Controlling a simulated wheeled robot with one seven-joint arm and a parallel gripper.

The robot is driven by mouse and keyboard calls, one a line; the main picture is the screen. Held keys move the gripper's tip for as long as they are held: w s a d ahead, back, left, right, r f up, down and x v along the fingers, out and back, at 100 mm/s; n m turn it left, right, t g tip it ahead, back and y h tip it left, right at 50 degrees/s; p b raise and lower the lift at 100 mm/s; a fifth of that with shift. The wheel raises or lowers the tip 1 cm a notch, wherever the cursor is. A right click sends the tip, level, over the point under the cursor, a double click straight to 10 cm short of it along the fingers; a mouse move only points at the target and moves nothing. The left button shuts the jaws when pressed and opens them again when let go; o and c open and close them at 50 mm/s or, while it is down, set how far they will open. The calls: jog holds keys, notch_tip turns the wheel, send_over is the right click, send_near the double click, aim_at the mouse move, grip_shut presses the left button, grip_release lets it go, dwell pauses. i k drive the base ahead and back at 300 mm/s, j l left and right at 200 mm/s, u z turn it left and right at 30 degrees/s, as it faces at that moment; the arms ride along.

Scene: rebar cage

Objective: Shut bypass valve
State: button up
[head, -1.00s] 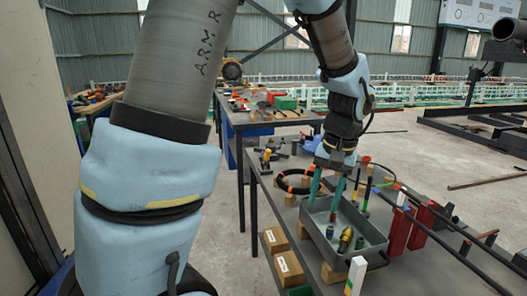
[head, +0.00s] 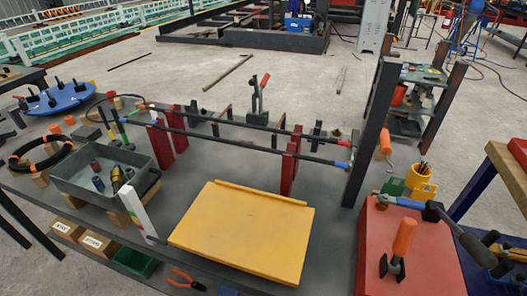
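My gripper is not in view in the head view now. No part is clearly marked as the bypass valve, and I cannot tell which one it is. An upright orange-handled lever on a black base (head: 399,245) stands on the red box (head: 422,272) at the lower right. A bar with a blue grip (head: 403,203) lies across the back of that box, its dark end to the right. Another orange handle (head: 385,138) with a metal hook hangs by the dark post. A red-tipped lever clamp (head: 259,103) stands upright behind the rods.
Two long dark rods (head: 240,144) cross the table on red supports (head: 160,143). A yellow board (head: 243,232) lies in front. A grey tray (head: 75,182) with small parts is at left. A dark post (head: 371,130) rises at right, beside a yellow holder (head: 421,182).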

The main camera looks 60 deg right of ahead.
aim_at(399, 202)
jog(key=z, duration=0.45)
jog(key=k+j+z, duration=0.1)
jog(key=z, duration=0.35)
jog(key=k+z, duration=0.1)
jog(key=z, duration=0.8)
jog(key=k+j, duration=0.05)
